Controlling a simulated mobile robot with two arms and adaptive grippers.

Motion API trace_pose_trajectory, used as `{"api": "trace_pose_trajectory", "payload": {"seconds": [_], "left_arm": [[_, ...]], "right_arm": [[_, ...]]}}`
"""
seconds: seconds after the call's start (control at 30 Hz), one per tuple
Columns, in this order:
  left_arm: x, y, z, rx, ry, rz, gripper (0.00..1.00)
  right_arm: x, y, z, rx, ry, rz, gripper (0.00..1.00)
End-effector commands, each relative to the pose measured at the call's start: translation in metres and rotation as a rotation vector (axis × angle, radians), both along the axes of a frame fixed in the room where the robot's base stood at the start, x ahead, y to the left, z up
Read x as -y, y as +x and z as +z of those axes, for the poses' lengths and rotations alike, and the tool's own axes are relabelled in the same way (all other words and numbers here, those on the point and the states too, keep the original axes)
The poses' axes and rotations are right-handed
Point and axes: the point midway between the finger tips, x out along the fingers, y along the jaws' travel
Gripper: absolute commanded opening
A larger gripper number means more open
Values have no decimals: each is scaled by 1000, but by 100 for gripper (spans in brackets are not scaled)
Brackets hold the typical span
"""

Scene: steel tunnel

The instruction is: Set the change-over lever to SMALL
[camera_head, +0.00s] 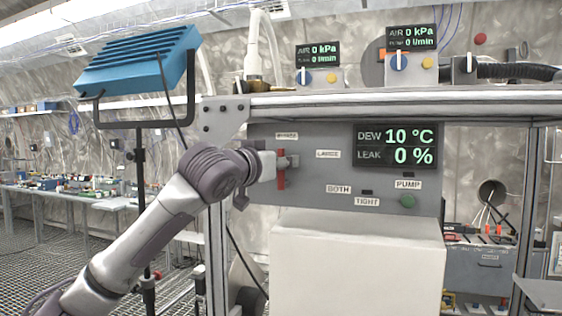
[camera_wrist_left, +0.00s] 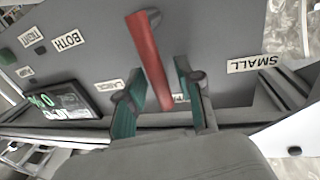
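The red change-over lever (camera_head: 281,172) is on the grey panel (camera_head: 310,190). In the left wrist view the lever (camera_wrist_left: 148,58) runs from a grey hub at the top down between my fingers. The SMALL label (camera_wrist_left: 252,63) is upside down to the right of it; the LARGE label (camera_wrist_left: 118,85) is left. In the head view my gripper or wrist hides the SMALL label. My left gripper (camera_head: 286,160) is at the lever. Its fingers (camera_wrist_left: 161,70) stand apart, one each side of the lever, with gaps visible. My right gripper is not in view.
The panel also has BOTH (camera_head: 338,189) and TIGHT (camera_head: 367,201) labels, a green PUMP button (camera_head: 407,201) and a display (camera_head: 396,146). A white box (camera_head: 355,265) stands below. A blue lamp (camera_head: 140,60) on a stand is left of the panel.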

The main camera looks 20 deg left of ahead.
Motion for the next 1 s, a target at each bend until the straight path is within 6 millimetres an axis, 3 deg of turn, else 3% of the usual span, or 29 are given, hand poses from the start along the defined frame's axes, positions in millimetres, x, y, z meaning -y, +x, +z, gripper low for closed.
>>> {"api": "trace_pose_trajectory", "payload": {"seconds": [0.03, 0.17, 0.2, 0.67, 1.0], "left_arm": [[0, 0, 0, 0, 0, 0, 23], [0, 0, 0, 0, 0, 0, 1], [0, 0, 0, 0, 0, 0, 0], [-1, 0, -1, -1, -14, 0, 0], [-9, 0, -5, -9, -183, -1, 0]], "right_arm": [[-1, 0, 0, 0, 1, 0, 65], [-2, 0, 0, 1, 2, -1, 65], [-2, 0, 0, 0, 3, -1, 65], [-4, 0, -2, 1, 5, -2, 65], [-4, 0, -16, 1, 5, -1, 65]]}}
